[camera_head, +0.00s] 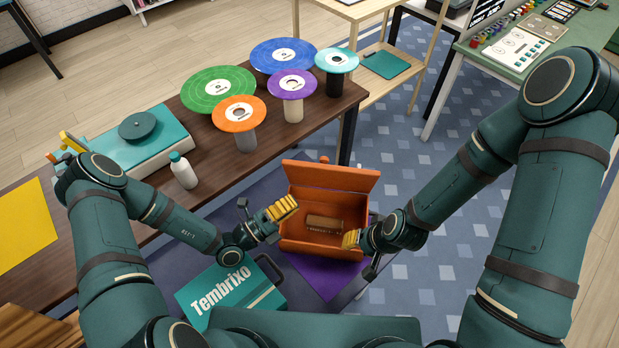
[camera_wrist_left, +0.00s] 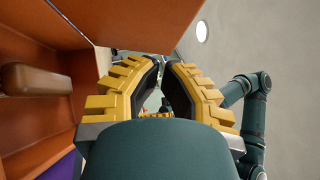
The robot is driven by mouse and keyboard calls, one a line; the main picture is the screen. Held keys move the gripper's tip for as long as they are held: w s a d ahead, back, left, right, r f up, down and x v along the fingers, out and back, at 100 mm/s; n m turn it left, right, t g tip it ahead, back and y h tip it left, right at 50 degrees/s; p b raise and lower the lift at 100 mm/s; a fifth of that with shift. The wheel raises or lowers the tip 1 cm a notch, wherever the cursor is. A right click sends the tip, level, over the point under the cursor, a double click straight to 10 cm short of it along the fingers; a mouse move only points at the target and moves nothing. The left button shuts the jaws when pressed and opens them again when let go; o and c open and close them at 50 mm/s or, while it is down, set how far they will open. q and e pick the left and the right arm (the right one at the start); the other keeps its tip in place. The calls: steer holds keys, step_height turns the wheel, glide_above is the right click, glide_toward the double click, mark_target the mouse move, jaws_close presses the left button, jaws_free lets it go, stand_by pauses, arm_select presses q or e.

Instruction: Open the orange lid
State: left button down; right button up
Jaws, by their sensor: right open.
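The orange lid (camera_head: 330,177) stands raised along the far side of the orange box (camera_head: 318,248), whose inside shows. The lid looks like the orange panel across the top of the left wrist view (camera_wrist_left: 140,22). A brown ridged piece (camera_head: 323,223) lies in the box. My left gripper (camera_head: 283,208) is at the box's left side, near the rim; contact is unclear. In the left wrist view a narrow gap shows between its yellow fingers (camera_wrist_left: 160,65), with nothing seen held. My right gripper (camera_head: 351,239) is open at the box's near right corner.
A teal case marked Tembrixo (camera_head: 230,293) lies left of the box. A purple mat (camera_head: 322,278) is under the box. The brown table (camera_head: 215,163) behind holds several coloured discs on stands, a white bottle (camera_head: 183,171) and a teal device (camera_head: 135,148).

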mark_target(323, 174)
arm_select(q)
steer(key=x, duration=0.9)
steer(key=shift+d+r+p, duration=0.1)
steer(key=shift+d+p, duration=0.15)
steer(key=shift+p, duration=0.05)
steer(key=shift+r, duration=0.1)
steer(key=shift+w+d+r+n+y+p, duration=0.1)
steer(key=shift+w+r+n+y+p, duration=0.25)
steer(key=shift+w+p, duration=0.25)
steer(key=shift+w+r+n+y+p, duration=0.25)
steer(key=shift+w+n+p, duration=0.15)
steer(key=shift+p, duration=0.3)
steer(key=shift+w+r+n+g+y+p, duration=0.25)
steer(key=shift+w+n+g+p, duration=0.2)
steer(key=shift+w, duration=0.3)
steer(key=shift+w+d, duration=0.1)
steer(key=shift+w, duration=0.4)
steer(key=shift+w+d, duration=0.15)
steer(key=shift+w, duration=1.45)
